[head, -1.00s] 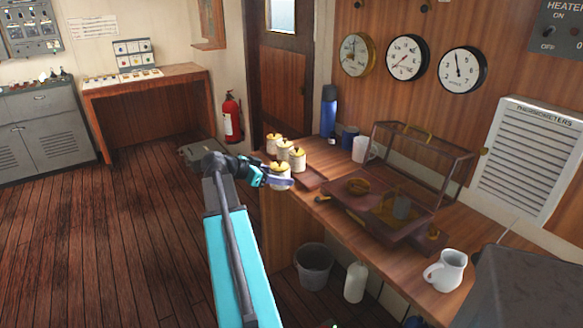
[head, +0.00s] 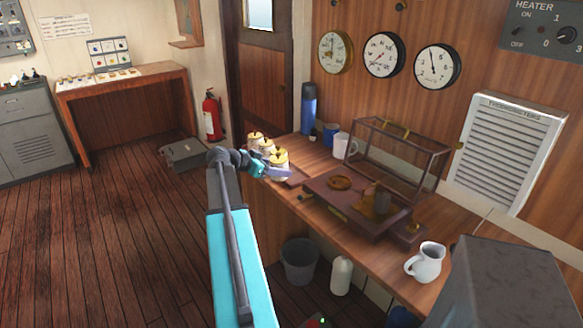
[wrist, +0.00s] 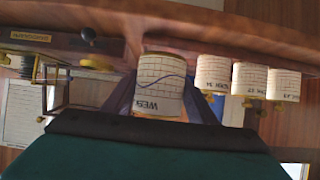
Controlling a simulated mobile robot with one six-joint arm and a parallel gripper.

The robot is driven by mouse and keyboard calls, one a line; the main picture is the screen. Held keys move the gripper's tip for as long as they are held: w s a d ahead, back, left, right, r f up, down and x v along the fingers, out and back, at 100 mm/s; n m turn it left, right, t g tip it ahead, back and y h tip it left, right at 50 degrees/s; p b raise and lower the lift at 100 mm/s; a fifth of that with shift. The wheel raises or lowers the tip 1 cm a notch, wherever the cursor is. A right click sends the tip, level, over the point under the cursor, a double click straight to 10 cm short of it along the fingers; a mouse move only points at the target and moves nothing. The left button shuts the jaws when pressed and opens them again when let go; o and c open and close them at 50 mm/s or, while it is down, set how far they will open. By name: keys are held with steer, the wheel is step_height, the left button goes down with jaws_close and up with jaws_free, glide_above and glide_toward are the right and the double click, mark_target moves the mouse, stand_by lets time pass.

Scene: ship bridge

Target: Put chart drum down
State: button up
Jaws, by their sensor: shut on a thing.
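My gripper (head: 268,172) is shut on a chart drum (wrist: 160,88), a white paper-wrapped cylinder with a curved line and brass trim. In the wrist view, which is upside down, the drum sits between the two dark fingers. In the head view the held drum (head: 279,163) is at the desk's left end. Other chart drums stand in a row beside it (wrist: 213,73), (wrist: 250,78), (wrist: 284,83); in the head view they are partly hidden behind it (head: 255,139). I cannot tell whether the held drum touches the desk.
The wooden desk (head: 365,257) bears an instrument with an open glass case (head: 400,155), right of the drums. A blue flask (head: 308,108), mugs and a white jug (head: 426,263) also stand there. A bin (head: 299,262) is below. A grey case (head: 185,154) lies on the floor.

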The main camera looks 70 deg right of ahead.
steer(key=s+d, duration=0.1)
steer(key=d, duration=0.1)
steer(key=d+p, duration=0.1)
steer(key=d, duration=0.2)
steer(key=s+d+p, duration=0.1)
steer(key=d, duration=0.1)
steer(key=shift+s+d+f, duration=0.3)
steer(key=shift+d+f, duration=0.05)
steer(key=shift+d, duration=0.05)
steer(key=shift+f, duration=0.15)
steer(key=shift+f+p, duration=0.75)
steer(key=shift+f, duration=0.85)
steer(key=shift+f, duration=0.15)
steer(key=o, duration=0.9)
steer(key=b+v, duration=0.3)
steer(key=v, duration=0.9)
